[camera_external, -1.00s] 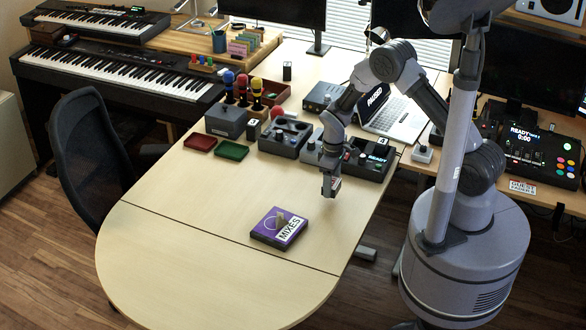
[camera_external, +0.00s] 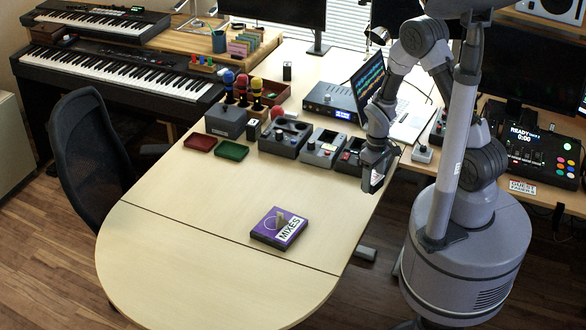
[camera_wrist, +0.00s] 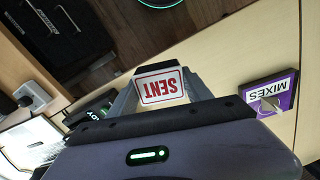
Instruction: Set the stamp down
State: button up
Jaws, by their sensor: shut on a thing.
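My gripper (camera_external: 374,178) is above the right edge of the pale table (camera_external: 200,255), pointing down. It is shut on the stamp, whose white face with a red border and the word SENT (camera_wrist: 160,87) shows between the fingers in the wrist view. In the outside view only a small pale and red piece of the stamp (camera_external: 377,180) shows below the fingers. I cannot tell the exact gap between the stamp and the table.
A purple MIXES box (camera_external: 278,228) lies on the table, left and nearer. Control boxes (camera_external: 322,148) line the back. Red (camera_external: 200,142) and green (camera_external: 231,150) trays are at left. Bare tabletop surrounds the MIXES box. A laptop (camera_external: 411,120) stands behind my gripper.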

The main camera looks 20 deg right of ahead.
jog(key=w+d+r+m+b, duration=0.1)
jog(key=w+d+r+m, duration=0.4)
jog(key=d+r, duration=0.3)
jog(key=shift+d+r+m, duration=0.25)
jog(key=shift+d+m, duration=0.15)
jog(key=shift+d, duration=0.8)
